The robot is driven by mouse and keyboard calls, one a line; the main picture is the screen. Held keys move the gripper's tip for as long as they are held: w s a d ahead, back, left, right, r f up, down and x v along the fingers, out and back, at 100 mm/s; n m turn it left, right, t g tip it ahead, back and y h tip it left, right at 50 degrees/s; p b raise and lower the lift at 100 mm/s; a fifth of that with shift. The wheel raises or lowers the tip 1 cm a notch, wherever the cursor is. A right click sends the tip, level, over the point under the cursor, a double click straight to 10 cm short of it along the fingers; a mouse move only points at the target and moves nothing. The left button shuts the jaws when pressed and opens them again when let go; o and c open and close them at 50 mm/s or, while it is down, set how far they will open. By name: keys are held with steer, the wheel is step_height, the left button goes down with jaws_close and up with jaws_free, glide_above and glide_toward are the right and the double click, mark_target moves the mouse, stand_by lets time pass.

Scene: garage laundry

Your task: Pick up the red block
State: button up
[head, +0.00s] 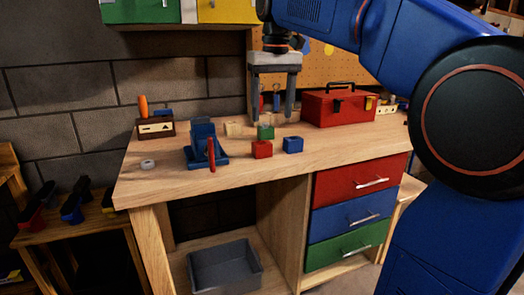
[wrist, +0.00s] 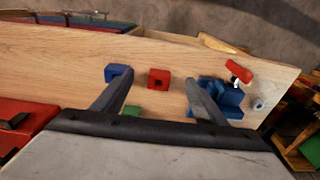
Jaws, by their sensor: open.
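The red block (head: 262,150) sits on the wooden workbench (head: 160,185) near its front edge, between the blue vise and a blue block (head: 292,145). A green block (head: 265,132) stands just behind it. My gripper (head: 271,118) is open and empty, pointing down above the bench behind these blocks. In the wrist view the red block (wrist: 159,79) shows in the gap between my fingertips (wrist: 158,79), apart from both. The blue block (wrist: 113,71) is partly behind the left finger there, and the green block (wrist: 131,110) is partly hidden by the gripper body.
A blue vise (head: 203,147) with a red handle stands left of the red block. A red toolbox (head: 335,107) stands at the back right. A grey ring (head: 147,164) lies on the left, where the bench is mostly clear.

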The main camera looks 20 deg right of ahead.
step_height(320, 180, up, 4)
steer(key=g, duration=0.1)
glide_above(262, 144)
steer(key=f, duration=1.1)
steer(key=shift+s+d+f, duration=0.15)
steer(key=shift+s+f, duration=0.15)
steer(key=shift+s+a+f, duration=0.1)
steer(key=shift+a+f, duration=0.05)
steer(key=shift+f, duration=1.2)
steer(key=shift+a+f, duration=0.15)
steer(key=shift+f, duration=1.2)
steer(key=shift+c, duration=0.3)
steer(key=c, duration=1.1)
